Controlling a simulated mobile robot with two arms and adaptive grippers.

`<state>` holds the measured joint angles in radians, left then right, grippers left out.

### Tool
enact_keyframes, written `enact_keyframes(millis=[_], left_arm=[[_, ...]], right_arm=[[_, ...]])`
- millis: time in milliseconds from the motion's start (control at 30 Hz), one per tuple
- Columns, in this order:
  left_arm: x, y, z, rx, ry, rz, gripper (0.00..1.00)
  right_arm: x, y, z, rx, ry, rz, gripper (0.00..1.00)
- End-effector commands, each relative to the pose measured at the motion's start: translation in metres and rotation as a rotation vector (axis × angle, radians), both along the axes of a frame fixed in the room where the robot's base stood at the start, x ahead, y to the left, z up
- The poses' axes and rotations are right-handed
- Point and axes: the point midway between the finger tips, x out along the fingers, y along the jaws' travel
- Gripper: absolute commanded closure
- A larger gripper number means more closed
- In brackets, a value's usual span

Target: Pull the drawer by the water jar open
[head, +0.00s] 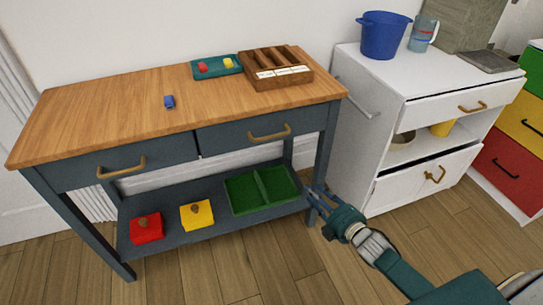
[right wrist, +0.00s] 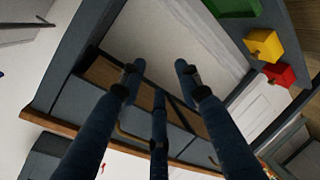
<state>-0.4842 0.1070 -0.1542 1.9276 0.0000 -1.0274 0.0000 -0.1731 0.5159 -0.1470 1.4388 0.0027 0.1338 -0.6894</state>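The water jar (head: 422,34), a clear bluish jug, stands on the white cabinet (head: 375,68) at the right of the head view. Below it is the white top drawer (head: 445,108) with a brass handle (head: 473,107); it looks shut. My right gripper (head: 318,192) is at the right front leg of the blue-grey table, left of the cabinet and well below that drawer handle. In the right wrist view, its dark blue fingers (right wrist: 156,82) are spread apart with nothing between them. My left gripper is not in view.
The wood-topped table (head: 110,104) has two drawers and a lower shelf holding a green tray (head: 232,196), a red block (head: 147,229) and a yellow block (head: 197,214). A blue bucket (head: 382,36) stands beside the jar. A coloured drawer unit (head: 506,165) is far right.

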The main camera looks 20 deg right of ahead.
Motion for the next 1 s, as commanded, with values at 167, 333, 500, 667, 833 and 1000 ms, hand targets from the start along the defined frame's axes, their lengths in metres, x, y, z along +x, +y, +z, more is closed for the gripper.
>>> enact_keyframes(millis=[167,333,500,667,833,1000], left_arm=[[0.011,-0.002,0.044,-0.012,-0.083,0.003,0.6],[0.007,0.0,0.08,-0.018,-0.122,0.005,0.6],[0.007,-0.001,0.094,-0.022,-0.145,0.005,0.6],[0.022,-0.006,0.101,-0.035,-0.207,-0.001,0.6],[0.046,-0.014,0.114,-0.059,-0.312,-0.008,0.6],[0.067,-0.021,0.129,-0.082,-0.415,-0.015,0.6]], right_arm=[[0.029,0.033,0.089,-0.206,-0.312,0.17,0.67],[0.027,0.06,0.145,-0.321,-0.484,0.254,0.67],[0.027,0.069,0.164,-0.354,-0.533,0.275,0.67],[0.045,0.076,0.169,-0.352,-0.534,0.274,0.67],[0.074,0.088,0.174,-0.352,-0.534,0.273,0.67],[0.1,0.099,0.179,-0.349,-0.532,0.273,0.67]])
